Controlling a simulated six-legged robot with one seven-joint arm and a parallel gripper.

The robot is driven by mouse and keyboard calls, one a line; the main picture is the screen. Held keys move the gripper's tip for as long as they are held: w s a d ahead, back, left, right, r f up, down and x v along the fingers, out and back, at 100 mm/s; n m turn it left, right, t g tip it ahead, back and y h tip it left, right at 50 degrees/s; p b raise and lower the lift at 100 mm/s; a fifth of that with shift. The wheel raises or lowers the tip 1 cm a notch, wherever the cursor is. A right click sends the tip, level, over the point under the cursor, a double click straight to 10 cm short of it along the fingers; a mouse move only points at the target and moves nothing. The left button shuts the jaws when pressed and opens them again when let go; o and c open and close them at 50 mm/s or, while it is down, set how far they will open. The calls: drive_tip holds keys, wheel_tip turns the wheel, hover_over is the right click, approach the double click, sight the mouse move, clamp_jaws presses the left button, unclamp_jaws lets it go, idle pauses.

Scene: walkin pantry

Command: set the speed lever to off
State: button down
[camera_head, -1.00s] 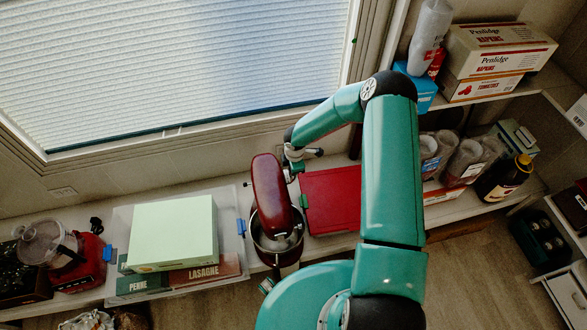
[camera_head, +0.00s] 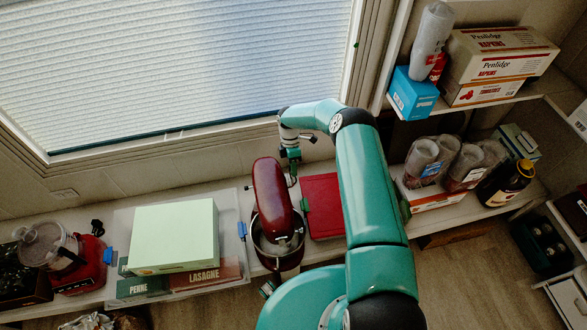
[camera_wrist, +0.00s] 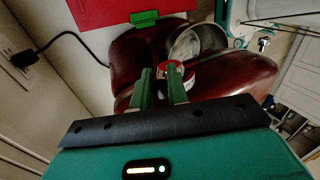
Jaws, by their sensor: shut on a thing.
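The dark red stand mixer (camera_head: 270,195) stands on the counter below the window, with its metal bowl (camera_head: 262,243) at the near end. It also shows in the wrist view (camera_wrist: 230,82), with the bowl (camera_wrist: 200,42) beyond the fingers. My gripper (camera_head: 291,178) is at the right side of the mixer head, near its back end. In the wrist view, its two green fingers (camera_wrist: 161,88) point at the mixer body, close together with a narrow gap. They are shut on the speed lever, which is small and mostly hidden between them.
A red box or board (camera_head: 321,205) lies just right of the mixer. A clear bin (camera_head: 231,255) with pasta boxes and a pale green box (camera_head: 174,237) stands left. Jars and a bottle (camera_head: 505,185) are at right. A black cord (camera_wrist: 50,42) runs to a wall outlet.

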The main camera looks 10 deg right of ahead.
drive_tip(key=shift+w+a+f+g, duration=0.1)
drive_tip(key=shift+w+a+g, duration=0.15)
drive_tip(key=shift+g, duration=0.15)
idle(0.4)
drive_tip(key=c, duration=1.4)
unclamp_jaws()
drive_tip(key=shift+c, duration=0.2)
drive_tip(key=shift+d, duration=0.1)
drive_tip(key=shift+w, duration=0.1)
drive_tip(key=v, duration=1.3)
drive_tip(key=shift+w+r, duration=0.2)
drive_tip(key=shift+w, duration=0.05)
